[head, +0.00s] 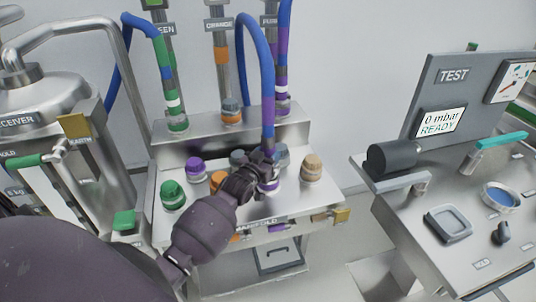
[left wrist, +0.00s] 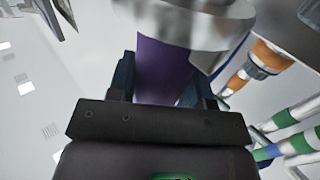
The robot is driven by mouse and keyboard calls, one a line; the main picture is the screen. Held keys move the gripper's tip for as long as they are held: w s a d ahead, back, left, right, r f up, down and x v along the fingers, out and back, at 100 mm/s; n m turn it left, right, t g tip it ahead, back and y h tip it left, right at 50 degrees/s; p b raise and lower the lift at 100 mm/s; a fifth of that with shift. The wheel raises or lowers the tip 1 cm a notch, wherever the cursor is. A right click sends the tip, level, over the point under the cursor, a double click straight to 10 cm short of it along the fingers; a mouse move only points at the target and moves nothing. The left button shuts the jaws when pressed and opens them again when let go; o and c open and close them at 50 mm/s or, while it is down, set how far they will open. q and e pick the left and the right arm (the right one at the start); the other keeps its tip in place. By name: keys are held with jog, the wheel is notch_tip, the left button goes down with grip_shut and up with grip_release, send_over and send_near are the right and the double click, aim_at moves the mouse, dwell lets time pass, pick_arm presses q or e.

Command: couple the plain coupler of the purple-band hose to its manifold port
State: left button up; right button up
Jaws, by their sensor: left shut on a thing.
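The purple-band hose (head: 268,110) is blue with a purple stretch low down and descends to the manifold (head: 290,205). My left gripper (head: 262,165) is shut on it just above the manifold top. In the left wrist view the fingers (left wrist: 165,85) hold the purple band (left wrist: 160,68), with the shiny metal coupler (left wrist: 190,22) beyond it. In the head view the gripper mostly hides the coupler. A purple and white piece (head: 270,186) shows just below the gripper; I cannot tell whether the coupler touches a port. My right gripper is not in view.
The manifold top also carries a green cap (head: 173,194), a purple cap (head: 196,168) and a tan cap (head: 312,166). Coloured hose ends stand on the rack (head: 215,135) behind. A test bench (head: 430,195) is at right, a steel receiver (head: 45,85) at left.

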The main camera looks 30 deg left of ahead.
pick_arm(q)
jog(key=shift+f, duration=0.55)
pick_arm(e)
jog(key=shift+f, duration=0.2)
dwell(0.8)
pick_arm(q)
jog(key=o, duration=1.2)
jog(key=shift+c, duration=0.2)
jog(key=shift+s, duration=0.3)
jog(key=s, duration=1)
jog(key=shift+d+b, duration=0.35)
jog(key=shift+d, duration=0.1)
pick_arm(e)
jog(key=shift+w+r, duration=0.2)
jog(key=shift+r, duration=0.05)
pick_arm(q)
jog(key=shift+s, duration=0.1)
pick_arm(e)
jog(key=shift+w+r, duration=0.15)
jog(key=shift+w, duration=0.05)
